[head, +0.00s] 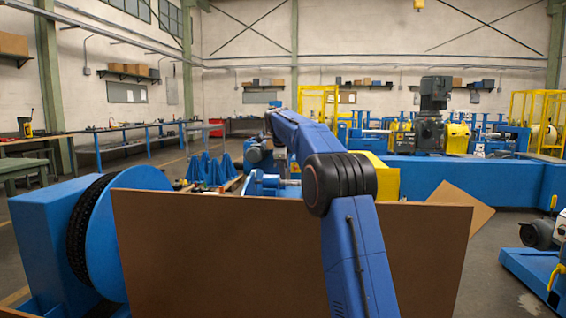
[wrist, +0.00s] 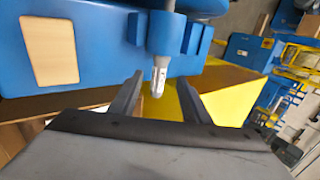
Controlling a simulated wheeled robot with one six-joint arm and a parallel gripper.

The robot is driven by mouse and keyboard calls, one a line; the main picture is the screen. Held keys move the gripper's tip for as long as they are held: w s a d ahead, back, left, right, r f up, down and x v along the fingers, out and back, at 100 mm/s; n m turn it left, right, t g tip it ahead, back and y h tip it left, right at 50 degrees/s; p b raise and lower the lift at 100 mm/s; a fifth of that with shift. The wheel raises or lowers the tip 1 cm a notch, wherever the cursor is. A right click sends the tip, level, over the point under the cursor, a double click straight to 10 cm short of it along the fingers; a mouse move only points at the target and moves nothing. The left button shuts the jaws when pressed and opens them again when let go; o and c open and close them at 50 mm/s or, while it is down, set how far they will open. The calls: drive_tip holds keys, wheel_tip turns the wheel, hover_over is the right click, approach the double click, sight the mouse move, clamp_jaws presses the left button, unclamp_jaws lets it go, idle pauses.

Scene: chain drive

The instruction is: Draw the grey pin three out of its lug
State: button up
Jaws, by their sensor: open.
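In the wrist view a grey pin (wrist: 159,72) with a bright metallic end sticks out of a blue lug (wrist: 168,8) on a larger blue body. No label shows, so I cannot tell its number. My gripper (wrist: 160,80) is open, with one dark finger on each side of the pin's end. The fingers look apart from the pin, and nothing is held. In the head view my arm reaches forward past a brown panel. The gripper itself is not clear there. A blue bracket (head: 262,184) with a grey rod stands below the arm's far end.
The brown panel (head: 215,250) stands in front. A blue housing with a chain wheel (head: 98,235) is at left. Blue cone-like stands (head: 208,172) and a yellow block (head: 384,178) are near the arm. A long blue beam (head: 450,178) runs behind at right.

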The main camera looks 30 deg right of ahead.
sight(285, 182)
drive_tip(key=x, duration=0.7)
drive_tip(key=shift+w+d+f, duration=0.1)
drive_tip(key=shift+w+f, duration=0.1)
drive_tip(key=shift+f, duration=0.15)
clamp_jaws()
